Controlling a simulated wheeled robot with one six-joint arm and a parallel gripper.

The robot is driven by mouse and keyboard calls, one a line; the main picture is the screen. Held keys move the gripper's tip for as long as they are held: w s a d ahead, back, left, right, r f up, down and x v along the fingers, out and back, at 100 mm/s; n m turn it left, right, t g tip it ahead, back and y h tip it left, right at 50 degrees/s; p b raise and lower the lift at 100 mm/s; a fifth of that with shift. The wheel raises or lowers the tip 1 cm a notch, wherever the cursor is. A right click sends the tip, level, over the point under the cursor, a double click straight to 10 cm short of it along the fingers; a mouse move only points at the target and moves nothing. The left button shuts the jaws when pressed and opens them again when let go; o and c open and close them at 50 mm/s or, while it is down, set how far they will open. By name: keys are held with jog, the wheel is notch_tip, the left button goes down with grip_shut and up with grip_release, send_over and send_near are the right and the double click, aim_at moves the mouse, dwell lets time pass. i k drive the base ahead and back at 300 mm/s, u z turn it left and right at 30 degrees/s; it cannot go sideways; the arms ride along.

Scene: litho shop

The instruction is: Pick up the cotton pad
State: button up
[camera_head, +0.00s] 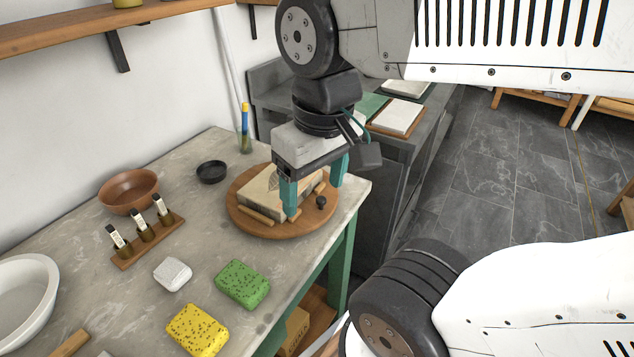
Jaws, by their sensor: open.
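The cotton pad (172,274) appears to be the small white rounded block lying on the worktop, left of the green sponge. My gripper (314,194) has teal fingers spread apart and pointing down. It is over the round wooden board (246,222) at the right end of the worktop, up and right of the white pad and well apart from it. A stone slab (262,196) lies on the board under and behind the fingers, partly hidden by them. I cannot tell whether a finger touches the slab. Nothing shows held between the fingers.
A green sponge (242,284) and a yellow sponge (198,330) lie near the white pad. A wooden rack (128,262) with small bottles stands behind it. A shelf (60,34) overhangs the back.

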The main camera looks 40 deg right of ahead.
aim_at(172, 273)
jog(key=k, duration=0.95)
jog(key=i, duration=0.95)
jog(key=u, duration=0.55)
